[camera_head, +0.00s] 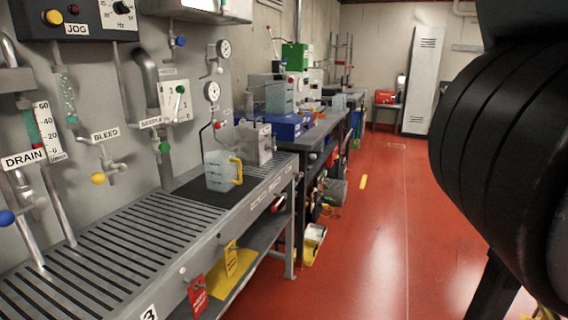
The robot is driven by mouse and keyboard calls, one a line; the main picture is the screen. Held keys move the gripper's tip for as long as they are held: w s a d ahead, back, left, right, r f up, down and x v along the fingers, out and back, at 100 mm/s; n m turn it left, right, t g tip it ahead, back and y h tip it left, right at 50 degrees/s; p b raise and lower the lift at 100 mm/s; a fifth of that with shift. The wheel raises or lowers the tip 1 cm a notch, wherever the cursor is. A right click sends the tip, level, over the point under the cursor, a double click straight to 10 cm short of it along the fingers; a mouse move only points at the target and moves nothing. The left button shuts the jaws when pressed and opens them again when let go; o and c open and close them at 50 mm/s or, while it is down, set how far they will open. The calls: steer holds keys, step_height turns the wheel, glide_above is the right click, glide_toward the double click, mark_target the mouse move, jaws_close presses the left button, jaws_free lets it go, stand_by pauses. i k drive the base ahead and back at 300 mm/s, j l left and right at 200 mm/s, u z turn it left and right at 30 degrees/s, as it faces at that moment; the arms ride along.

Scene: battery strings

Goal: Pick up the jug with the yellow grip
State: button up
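The jug with the yellow grip (219,172) is a clear, pale container standing upright on a black mat at the far end of the slatted metal bench (130,240). Its yellow grip (236,170) is on its right side, facing the aisle. A large black ribbed part, probably of my own arm, fills the right edge of the view. My gripper's fingers do not show, and nothing is seen touching the jug.
A grey metal box (257,145) stands just behind the jug. Pipes, gauges and valves, including a yellow knob (98,178), line the wall at left. The red floor aisle (375,220) is clear.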

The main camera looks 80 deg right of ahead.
mark_target(220, 166)
steer(key=z, duration=1.4)
steer(key=u, duration=0.55)
steer(key=l+u, duration=1.25)
steer(key=k+l, duration=0.15)
steer(key=l, duration=0.2)
steer(key=k+l+u, duration=0.1)
steer(key=l, duration=0.3)
steer(key=k+l, duration=0.15)
steer(key=l, duration=0.2)
steer(key=u, duration=0.05)
